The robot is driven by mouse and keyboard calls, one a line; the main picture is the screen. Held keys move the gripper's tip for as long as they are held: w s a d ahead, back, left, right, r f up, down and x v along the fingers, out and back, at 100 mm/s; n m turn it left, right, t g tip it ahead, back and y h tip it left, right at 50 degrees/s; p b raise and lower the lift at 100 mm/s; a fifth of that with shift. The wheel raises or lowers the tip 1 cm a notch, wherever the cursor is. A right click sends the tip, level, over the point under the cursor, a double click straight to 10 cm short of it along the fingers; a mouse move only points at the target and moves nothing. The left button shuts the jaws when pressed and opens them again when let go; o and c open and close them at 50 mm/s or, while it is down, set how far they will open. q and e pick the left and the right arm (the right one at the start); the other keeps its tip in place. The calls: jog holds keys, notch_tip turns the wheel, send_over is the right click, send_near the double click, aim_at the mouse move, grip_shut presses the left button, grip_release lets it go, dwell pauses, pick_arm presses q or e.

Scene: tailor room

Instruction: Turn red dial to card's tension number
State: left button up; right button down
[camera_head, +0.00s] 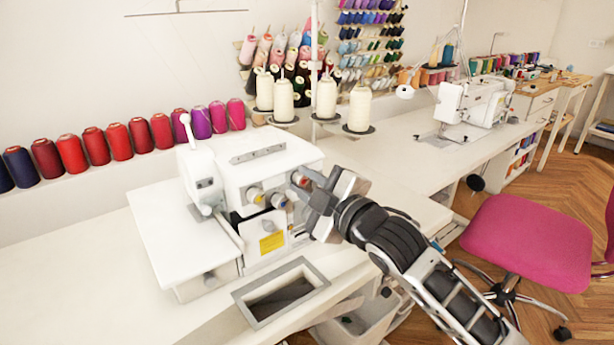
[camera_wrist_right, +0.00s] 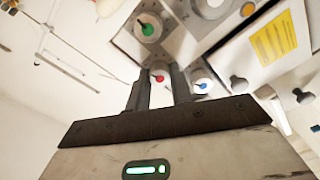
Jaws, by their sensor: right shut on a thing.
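The white serger (camera_head: 258,172) stands on the table with several tension dials on its front. My right gripper (camera_head: 306,190) is shut on the red dial (camera_head: 299,179) from the front right. In the right wrist view the red dial (camera_wrist_right: 158,76) shows between the two fingertips (camera_wrist_right: 158,82). Its pointer and scale are too small to read. A yellow card (camera_head: 272,242) is on the machine's lower front. The card also shows in the right wrist view (camera_wrist_right: 273,40) with dark lines of text, but its number is unreadable. My left gripper is out of view.
The green dial (camera_wrist_right: 148,28) and blue dial (camera_wrist_right: 202,85) sit close beside the fingers. A pink chair (camera_head: 528,240) is at the right.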

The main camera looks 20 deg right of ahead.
pick_arm(q)
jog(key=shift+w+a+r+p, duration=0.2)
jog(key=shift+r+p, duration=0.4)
jog(key=shift+p, duration=0.4)
pick_arm(e)
jog(key=shift+n, duration=1.5)
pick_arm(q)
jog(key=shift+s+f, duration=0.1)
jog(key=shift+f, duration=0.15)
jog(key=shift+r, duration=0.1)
pick_arm(e)
jog(key=c, duration=1.2)
grip_release()
jog(key=shift+c, duration=0.2)
pick_arm(q)
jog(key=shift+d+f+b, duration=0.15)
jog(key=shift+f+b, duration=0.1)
jog(key=shift+b, duration=0.7)
pick_arm(e)
jog(key=v, duration=1.6)
